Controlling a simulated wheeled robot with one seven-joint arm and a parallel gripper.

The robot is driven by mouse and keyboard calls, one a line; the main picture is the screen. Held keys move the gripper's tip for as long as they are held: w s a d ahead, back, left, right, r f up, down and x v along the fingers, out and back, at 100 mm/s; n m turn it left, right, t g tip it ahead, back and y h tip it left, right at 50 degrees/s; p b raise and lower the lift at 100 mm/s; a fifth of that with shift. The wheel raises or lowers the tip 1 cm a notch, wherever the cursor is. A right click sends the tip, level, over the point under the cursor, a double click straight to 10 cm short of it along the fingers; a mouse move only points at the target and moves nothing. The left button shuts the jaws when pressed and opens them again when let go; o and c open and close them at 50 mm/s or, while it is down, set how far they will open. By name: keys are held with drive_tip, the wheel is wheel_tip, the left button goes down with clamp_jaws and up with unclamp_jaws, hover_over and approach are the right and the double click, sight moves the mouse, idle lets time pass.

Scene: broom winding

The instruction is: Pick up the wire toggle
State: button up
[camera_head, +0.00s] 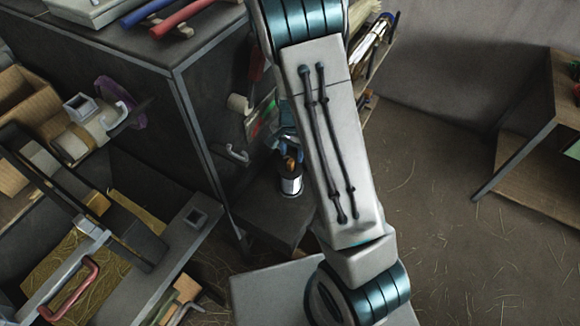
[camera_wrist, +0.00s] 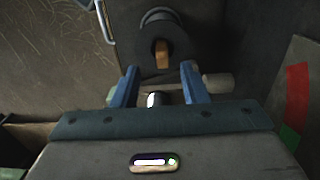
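A small wire spool (camera_head: 291,184) with silver sides stands on a dark low surface in the head view. A small orange-brown piece (camera_head: 290,163) sits at its top and seems to be the wire toggle. In the wrist view the orange-brown piece (camera_wrist: 162,54) shows against a dark round body (camera_wrist: 155,28), just beyond my fingertips. My gripper (camera_wrist: 159,68) is open, its two blue fingers apart on either side of that line of sight. In the head view my gripper (camera_head: 289,143) is just above the spool, partly hidden by my arm. Contact cannot be told.
A dark cabinet (camera_head: 130,75) with hooks and a pale peg (camera_head: 240,103) stands close to the left of my gripper. A wooden-shelved table (camera_head: 545,170) is at the right. The straw-strewn floor (camera_head: 430,190) between is clear. A pale bar (camera_wrist: 217,84) crosses behind my fingers.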

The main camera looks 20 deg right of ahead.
sight(291, 161)
drive_tip(key=shift+w+a+f, duration=0.1)
drive_tip(key=shift+f, duration=1.2)
drive_tip(key=shift+a+f, duration=0.1)
drive_tip(key=shift+f, duration=1.2)
drive_tip(key=c, duration=0.9)
